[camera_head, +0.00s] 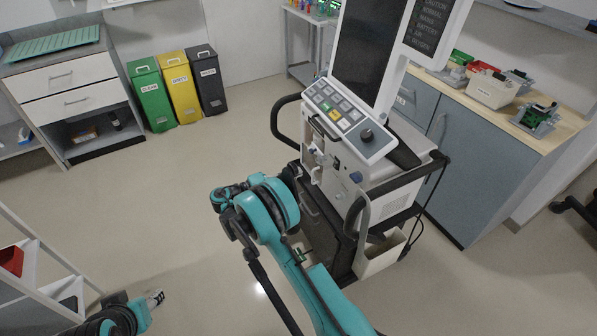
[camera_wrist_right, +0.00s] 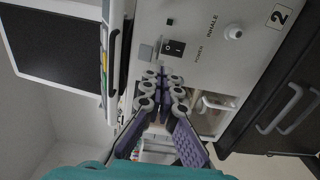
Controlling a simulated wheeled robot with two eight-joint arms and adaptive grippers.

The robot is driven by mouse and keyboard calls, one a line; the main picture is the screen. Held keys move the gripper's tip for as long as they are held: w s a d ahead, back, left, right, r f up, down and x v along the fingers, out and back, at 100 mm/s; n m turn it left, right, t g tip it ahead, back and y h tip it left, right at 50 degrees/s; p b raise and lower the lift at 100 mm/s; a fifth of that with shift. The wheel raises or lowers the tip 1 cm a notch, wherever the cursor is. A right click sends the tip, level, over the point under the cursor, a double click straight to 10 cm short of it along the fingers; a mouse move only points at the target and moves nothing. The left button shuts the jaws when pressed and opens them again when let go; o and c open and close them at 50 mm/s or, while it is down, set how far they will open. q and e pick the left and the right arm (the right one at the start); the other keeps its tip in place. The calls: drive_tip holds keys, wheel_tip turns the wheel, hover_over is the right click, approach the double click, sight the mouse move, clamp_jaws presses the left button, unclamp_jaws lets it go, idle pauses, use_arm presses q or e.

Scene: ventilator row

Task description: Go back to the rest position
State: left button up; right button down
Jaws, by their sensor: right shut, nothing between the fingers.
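The ventilator (camera_head: 352,185) stands on a cart right of centre in the head view, with a tilted button panel and a dark screen above. My right arm reaches up to its left front side, and the wrist partly hides my right gripper (camera_head: 296,172). In the right wrist view my right gripper (camera_wrist_right: 165,88) is shut and empty, its fingertips close in front of the ventilator's white face, just below the power switch (camera_wrist_right: 173,48). I cannot tell whether they touch it. My left gripper (camera_head: 154,299) is low at the left in the head view; its jaws are too small to read.
Green (camera_head: 151,95), yellow (camera_head: 180,86) and black (camera_head: 207,80) bins stand at the back wall. A drawer cabinet (camera_head: 68,92) is at upper left, a white shelf (camera_head: 45,262) at lower left, a loaded counter (camera_head: 545,140) at right. The floor between is clear.

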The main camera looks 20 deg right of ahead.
idle(0.4)
drive_tip(key=s+r+n+t+y, duration=0.2)
drive_tip(key=s+r+t+y, duration=0.1)
drive_tip(key=s+r+y, duration=0.6)
drive_tip(key=s+a+m+t+y, duration=0.1)
drive_tip(key=s+a+y, duration=0.3)
drive_tip(key=s, duration=0.5)
drive_tip(key=s+a+m+t+y, duration=0.1)
drive_tip(key=s+a+y, duration=0.4)
drive_tip(key=s, duration=0.5)
drive_tip(key=a+t, duration=0.1)
drive_tip(key=a, duration=0.1)
drive_tip(key=shift+s+a+r+t, duration=0.15)
drive_tip(key=shift+s+a+t, duration=0.1)
drive_tip(key=shift+a+t, duration=0.05)
